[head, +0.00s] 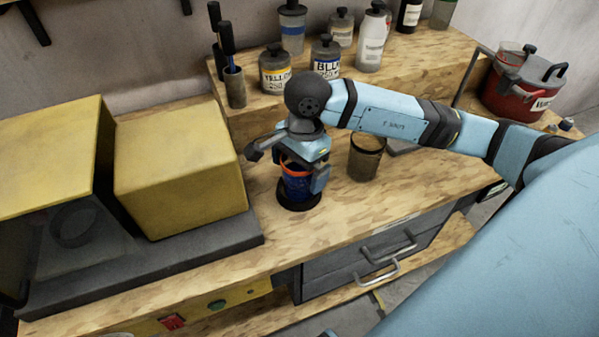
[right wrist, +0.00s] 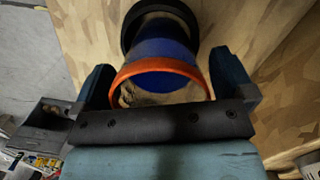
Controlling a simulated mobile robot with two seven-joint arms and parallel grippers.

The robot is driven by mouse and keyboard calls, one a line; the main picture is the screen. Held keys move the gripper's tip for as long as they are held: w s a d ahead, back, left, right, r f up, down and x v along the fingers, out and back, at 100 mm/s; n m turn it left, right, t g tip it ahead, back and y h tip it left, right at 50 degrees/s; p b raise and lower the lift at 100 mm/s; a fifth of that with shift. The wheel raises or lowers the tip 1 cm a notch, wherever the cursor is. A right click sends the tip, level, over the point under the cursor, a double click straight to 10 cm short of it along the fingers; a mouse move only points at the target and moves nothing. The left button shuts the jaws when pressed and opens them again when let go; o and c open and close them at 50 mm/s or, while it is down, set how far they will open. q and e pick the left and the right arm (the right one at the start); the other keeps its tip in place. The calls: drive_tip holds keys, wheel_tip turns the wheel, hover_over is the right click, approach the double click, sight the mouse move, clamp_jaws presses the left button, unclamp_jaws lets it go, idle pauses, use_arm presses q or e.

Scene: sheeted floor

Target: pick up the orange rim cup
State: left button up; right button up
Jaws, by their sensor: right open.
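The orange rim cup (head: 296,184) is blue with an orange rim and stands upright on a round black base (head: 299,200) on the wooden bench. My right gripper (head: 301,172) is over it from above and hides part of its top. In the right wrist view, the cup's orange rim (right wrist: 160,68) lies between the two fingers of my right gripper (right wrist: 165,85). The jaws are open, with a finger on each side of the cup and gaps between. My left gripper is not in view.
A brown glass jar (head: 366,157) stands close to the right of the cup. A yellow box (head: 178,167) is to the left. Bottles, including a blue-labelled one (head: 326,58), stand on the raised shelf behind. A red pot (head: 522,88) is at the right.

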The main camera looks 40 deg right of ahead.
drive_tip(key=shift+f, duration=0.2)
drive_tip(key=c, duration=1.1)
drive_tip(key=shift+r, duration=0.1)
